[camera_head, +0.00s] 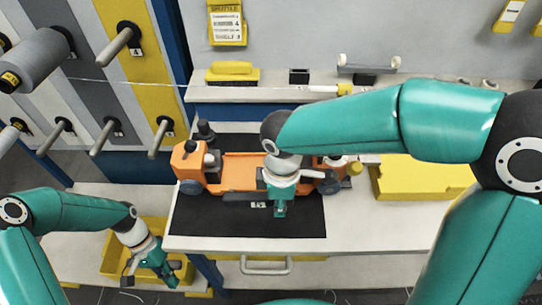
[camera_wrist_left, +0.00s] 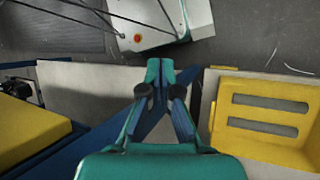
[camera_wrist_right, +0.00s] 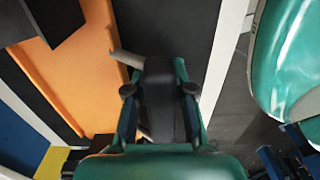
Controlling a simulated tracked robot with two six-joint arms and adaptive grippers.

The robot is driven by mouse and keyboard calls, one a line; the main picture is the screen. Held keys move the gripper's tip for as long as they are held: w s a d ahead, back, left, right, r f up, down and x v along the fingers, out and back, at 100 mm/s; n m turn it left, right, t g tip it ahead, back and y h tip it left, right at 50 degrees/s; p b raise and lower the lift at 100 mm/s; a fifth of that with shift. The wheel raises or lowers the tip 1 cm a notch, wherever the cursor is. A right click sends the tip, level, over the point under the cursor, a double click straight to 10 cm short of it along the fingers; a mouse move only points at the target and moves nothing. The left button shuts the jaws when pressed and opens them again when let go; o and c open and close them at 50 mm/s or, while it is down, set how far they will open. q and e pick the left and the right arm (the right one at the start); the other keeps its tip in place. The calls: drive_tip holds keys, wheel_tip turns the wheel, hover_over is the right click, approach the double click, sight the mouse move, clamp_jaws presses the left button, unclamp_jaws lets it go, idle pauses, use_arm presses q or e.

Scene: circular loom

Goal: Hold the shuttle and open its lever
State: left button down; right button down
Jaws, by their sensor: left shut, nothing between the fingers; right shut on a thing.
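The orange shuttle (camera_head: 240,170) lies lengthwise on a black mat (camera_head: 250,220) on the white table, with dark wheels at its ends. Its right part is partly hidden by my right arm. My right gripper (camera_head: 280,208) is shut on a dark part at the shuttle's near side. In the right wrist view the orange body (camera_wrist_right: 75,65) is beside the fingers (camera_wrist_right: 160,75), and a short grey rod (camera_wrist_right: 126,58) sticks out by them; I cannot tell whether it is the lever. My left gripper (camera_head: 168,278) is shut and empty, low at the left; its closed tips (camera_wrist_left: 160,68) show in the left wrist view.
A yellow bin (camera_head: 120,262) is under my left gripper, below table height. A yellow block (camera_head: 405,180) is on the table's right side. A drawer handle (camera_head: 265,265) sticks out in front. Spool pegs (camera_head: 108,137) jut out at the left. A shelf (camera_head: 300,95) runs behind.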

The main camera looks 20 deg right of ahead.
drive_tip(key=shift+s+f, duration=0.2)
drive_tip(key=shift+f, duration=0.05)
use_arm(q)
drive_tip(key=w+d+r+t+y, duration=0.2)
drive_tip(key=w+d+r+t, duration=0.15)
drive_tip(key=w+r, duration=0.8)
drive_tip(key=w+d+r+t+y, duration=0.15)
drive_tip(key=w+r+t, duration=0.25)
drive_tip(key=w+r, duration=0.75)
wheel_tip(320, 180, up, 18)
drive_tip(key=f+n+g, duration=0.1)
hover_over(190, 146)
drive_tip(key=d, duration=0.3)
drive_tip(key=shift+h, duration=0.35)
drive_tip(key=shift+w+f, duration=0.1)
drive_tip(key=shift+f, duration=4.05)
drive_tip(key=shift+a, duration=0.2)
